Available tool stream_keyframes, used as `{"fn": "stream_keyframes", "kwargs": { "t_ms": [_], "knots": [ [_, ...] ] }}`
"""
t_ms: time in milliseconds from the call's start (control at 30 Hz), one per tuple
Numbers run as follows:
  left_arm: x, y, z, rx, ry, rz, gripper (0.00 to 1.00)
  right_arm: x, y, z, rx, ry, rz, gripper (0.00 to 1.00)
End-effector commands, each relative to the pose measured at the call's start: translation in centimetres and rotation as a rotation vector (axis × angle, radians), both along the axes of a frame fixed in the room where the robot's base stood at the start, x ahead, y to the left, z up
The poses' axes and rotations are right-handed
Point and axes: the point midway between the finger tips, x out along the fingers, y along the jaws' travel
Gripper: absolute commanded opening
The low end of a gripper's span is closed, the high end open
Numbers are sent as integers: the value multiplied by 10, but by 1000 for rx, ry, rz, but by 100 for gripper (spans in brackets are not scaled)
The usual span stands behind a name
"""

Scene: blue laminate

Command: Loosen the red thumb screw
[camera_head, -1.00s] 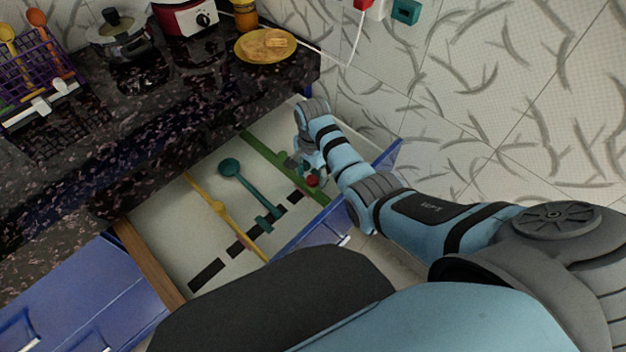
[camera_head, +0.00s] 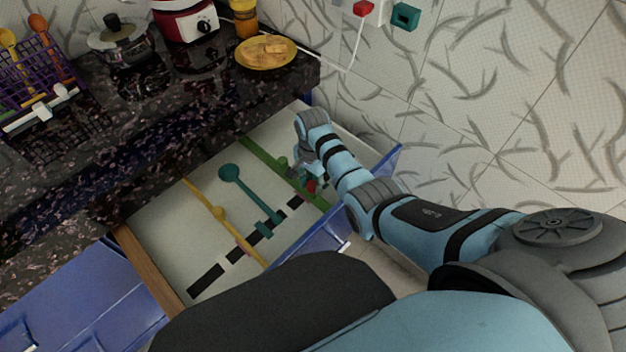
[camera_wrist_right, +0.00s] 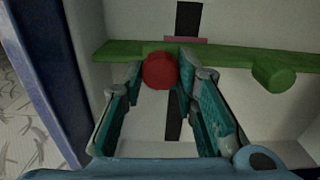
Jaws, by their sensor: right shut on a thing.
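The red thumb screw (camera_head: 311,187) is on the green divider bar (camera_head: 262,155) in the open drawer, near its right end. In the right wrist view the screw (camera_wrist_right: 160,70) is a round red head at the front of the green bar (camera_wrist_right: 215,58). My right gripper (camera_wrist_right: 163,74) has one finger on each side of the red head and is shut on it. In the head view this gripper (camera_head: 313,178) reaches down into the drawer, and the arm partly hides the screw. My left gripper is not in view.
The blue-fronted drawer (camera_head: 337,218) also holds a teal ladle (camera_head: 247,192) and a yellow bar (camera_head: 222,215). A green knob (camera_wrist_right: 273,73) sticks out of the green bar beside my right gripper. The dark counter (camera_head: 150,130) carries a pot, a red cooker and a yellow plate.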

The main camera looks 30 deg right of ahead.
Motion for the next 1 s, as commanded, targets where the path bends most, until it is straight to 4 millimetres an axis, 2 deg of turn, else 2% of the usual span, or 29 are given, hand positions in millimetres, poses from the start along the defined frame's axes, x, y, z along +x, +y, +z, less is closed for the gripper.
{"fn": "stream_keyframes", "kwargs": {
  "t_ms": [367,1000],
  "knots": [
    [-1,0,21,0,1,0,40,1,0,4,0,0,235,0],
    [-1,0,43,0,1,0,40,1,1,2,0,0,842,0]
  ]
}}
